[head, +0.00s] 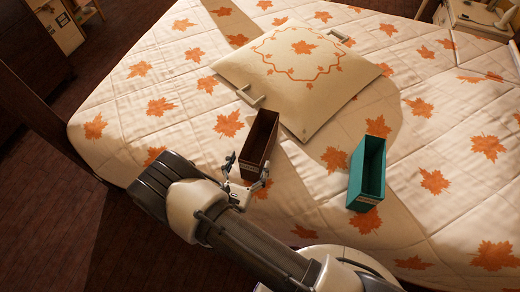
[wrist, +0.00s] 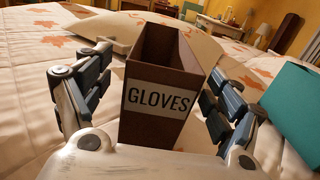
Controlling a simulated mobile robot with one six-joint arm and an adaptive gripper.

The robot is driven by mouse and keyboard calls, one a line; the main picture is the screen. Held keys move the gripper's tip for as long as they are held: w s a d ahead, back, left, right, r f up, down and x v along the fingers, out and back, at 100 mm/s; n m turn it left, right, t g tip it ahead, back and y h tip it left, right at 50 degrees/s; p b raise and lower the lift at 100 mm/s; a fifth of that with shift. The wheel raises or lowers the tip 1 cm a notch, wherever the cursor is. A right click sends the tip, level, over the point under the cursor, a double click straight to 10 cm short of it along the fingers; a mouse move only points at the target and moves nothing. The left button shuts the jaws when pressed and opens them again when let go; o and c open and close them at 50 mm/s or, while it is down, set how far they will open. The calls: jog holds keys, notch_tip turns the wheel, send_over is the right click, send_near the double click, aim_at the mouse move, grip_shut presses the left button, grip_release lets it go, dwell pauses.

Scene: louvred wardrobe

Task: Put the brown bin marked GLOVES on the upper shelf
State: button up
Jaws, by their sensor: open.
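The brown bin (head: 259,141) stands upright on the bed, open at the top and seemingly empty. In the wrist view the brown bin (wrist: 163,75) faces me, and its white label reads GLOVES. My gripper (head: 248,172) is at the bin's near end in the head view. In the wrist view my gripper (wrist: 165,95) is open, with one finger on each side of the bin and gaps showing between fingers and bin walls. The upper shelf cannot be made out in either view.
A teal bin (head: 368,172) stands to the right on the bed (head: 330,215). A cushion (head: 300,70) with leaf embroidery lies just behind the brown bin. Small light handle-like pieces (head: 250,97) lie near the cushion. Dark floor (head: 50,185) is at the left.

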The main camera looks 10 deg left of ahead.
jog(key=w+b, duration=0.2)
jog(key=w, duration=0.4)
jog(key=shift+d, duration=0.35)
jog(key=c, duration=1.5)
